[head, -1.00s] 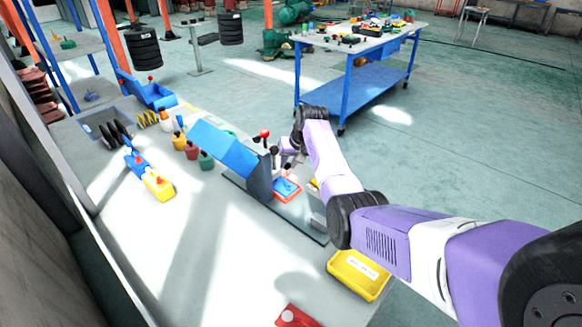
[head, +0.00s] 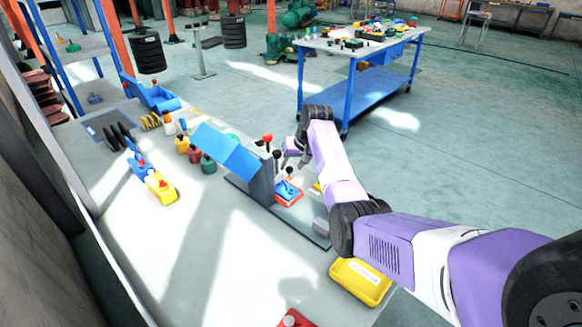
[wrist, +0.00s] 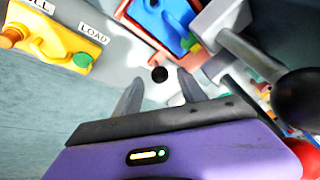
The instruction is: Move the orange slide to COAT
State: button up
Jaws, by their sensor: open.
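My gripper (wrist: 160,88) is open, its two fingers apart with a small black knob (wrist: 160,74) visible between their tips. I cannot tell whether they touch it. In the head view my gripper (head: 291,152) is just behind the upright levers of the blue-hooded panel. In the wrist view an orange knob (wrist: 12,35) sits at the left on a yellow plate, beside a green knob (wrist: 82,60). I cannot tell for sure whether this orange knob is the orange slide. No COAT label is readable.
A blue piece (wrist: 160,18) in a red-orange frame lies just beyond the fingers. A lever with a red ball (head: 267,138) and black-knobbed levers stand close by. The blue hood (head: 225,148) is left of the gripper. A yellow labelled box (head: 360,282) lies in front.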

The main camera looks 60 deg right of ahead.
jog(key=v, duration=0.6)
dwell(0.6)
